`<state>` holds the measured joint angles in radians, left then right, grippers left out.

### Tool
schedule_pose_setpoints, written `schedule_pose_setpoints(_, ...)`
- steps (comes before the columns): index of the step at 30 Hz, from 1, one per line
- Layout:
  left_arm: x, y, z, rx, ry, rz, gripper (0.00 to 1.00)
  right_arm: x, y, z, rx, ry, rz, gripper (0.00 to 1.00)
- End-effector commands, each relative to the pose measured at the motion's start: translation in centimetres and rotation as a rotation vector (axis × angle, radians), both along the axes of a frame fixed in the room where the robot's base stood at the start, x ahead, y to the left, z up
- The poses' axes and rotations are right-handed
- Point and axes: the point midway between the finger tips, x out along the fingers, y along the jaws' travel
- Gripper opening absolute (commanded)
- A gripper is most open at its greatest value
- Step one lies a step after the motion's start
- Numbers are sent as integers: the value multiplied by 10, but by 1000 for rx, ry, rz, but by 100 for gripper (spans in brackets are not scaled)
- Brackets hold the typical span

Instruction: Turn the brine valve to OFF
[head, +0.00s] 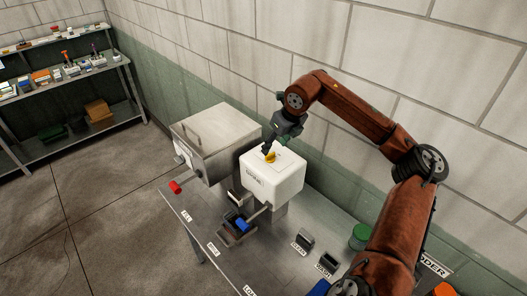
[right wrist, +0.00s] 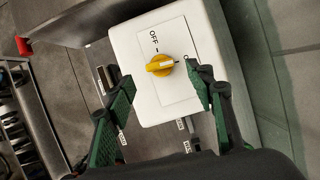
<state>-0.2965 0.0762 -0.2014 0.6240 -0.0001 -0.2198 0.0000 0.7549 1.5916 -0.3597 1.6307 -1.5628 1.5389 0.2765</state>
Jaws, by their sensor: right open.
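The yellow valve knob (head: 270,157) sits on the top face of a white box (head: 285,183). In the right wrist view the knob (right wrist: 160,66) is on a pale plate with "OFF" printed above it. A second label at the right is partly hidden by a finger. The knob's white mark points right, toward that label and away from "OFF". My right gripper (right wrist: 160,82) is open, with one green finger on each side of the knob in that picture and gaps between. In the head view my right gripper (head: 272,145) is just above the box, partly hiding the plate.
A steel lidded box (head: 215,140) stands left of the white box. A red-ended lever (head: 176,187) sticks out at the table's left edge. A blue-handled part (head: 241,225), dark switches (head: 305,237) and a green can (head: 360,237) are on the steel table (head: 275,252). Shelves (head: 70,95) stand far left.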

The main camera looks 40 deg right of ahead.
Motion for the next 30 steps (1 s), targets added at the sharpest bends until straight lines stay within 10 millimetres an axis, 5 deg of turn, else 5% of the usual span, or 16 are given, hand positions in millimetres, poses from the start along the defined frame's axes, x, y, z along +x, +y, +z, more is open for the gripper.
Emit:
schedule_pose_setpoints(9, 2, 3, 12, 3, -2, -1, 40, 19, 2, -41, 2, 1, 4, 49)
schedule_pose_setpoints(21, -7, 5, 12, 5, 9, 2, 40, 22, 2, -50, 0, 0, 4, 49)
schedule_pose_setpoints(30, -7, 5, 12, 5, 9, 3, 40, 22, 2, -50, -1, 0, 4, 29)
